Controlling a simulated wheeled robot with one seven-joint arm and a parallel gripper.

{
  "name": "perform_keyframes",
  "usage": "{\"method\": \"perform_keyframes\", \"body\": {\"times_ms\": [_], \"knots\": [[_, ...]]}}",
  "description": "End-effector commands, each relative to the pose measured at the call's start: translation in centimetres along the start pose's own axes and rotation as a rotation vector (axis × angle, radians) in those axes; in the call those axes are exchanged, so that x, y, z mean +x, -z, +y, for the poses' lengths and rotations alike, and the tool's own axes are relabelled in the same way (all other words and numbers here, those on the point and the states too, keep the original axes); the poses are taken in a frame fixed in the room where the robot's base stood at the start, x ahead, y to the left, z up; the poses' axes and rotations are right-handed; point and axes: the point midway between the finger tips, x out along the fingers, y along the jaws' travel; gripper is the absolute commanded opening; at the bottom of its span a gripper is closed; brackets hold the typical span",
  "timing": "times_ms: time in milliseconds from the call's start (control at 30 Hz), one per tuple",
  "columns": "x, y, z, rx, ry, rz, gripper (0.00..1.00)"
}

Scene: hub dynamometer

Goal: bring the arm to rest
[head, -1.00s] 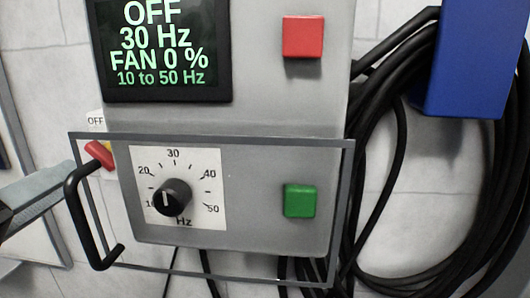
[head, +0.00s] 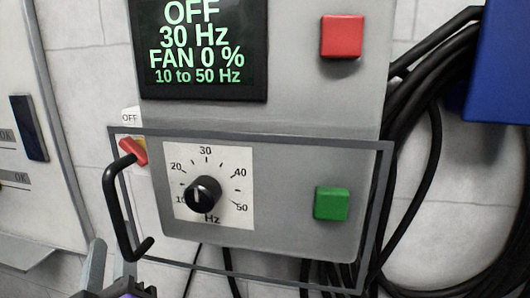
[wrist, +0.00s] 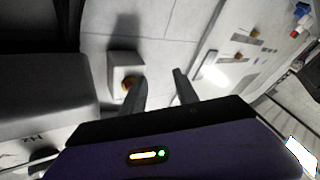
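My gripper (head: 110,262) is at the bottom left of the head view, below the black handle of the control box. In the wrist view my gripper (wrist: 160,82) has its two fingers apart with nothing between them. The red switch lever (head: 133,151) is tilted beside an "OFF" label on the box's left side, clear of the fingers.
The control box (head: 290,115) has a screen (head: 203,50) reading OFF, 30 Hz, FAN 0 %, a black dial (head: 203,195), a red button (head: 342,36) and a green button (head: 332,203). A grey frame with a black handle (head: 115,205) stands before it. Black cables (head: 425,150) hang at right.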

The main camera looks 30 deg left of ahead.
Motion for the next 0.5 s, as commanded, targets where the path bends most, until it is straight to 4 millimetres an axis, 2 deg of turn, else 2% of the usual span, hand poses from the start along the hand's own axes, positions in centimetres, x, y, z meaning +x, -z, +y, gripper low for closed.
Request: {"method": "perform_keyframes", "body": {"times_ms": [33,200,367,500], "knots": [[-1.4,-2.5,0.6,0.031,-0.003,-0.010,0.36],[-6.4,-8.4,3.1,0.137,-0.036,-0.017,0.36],[-12.0,-13.4,6.0,0.225,-0.099,-0.038,0.36],[-17.6,-16.9,8.5,0.289,-0.172,-0.065,0.36]]}}
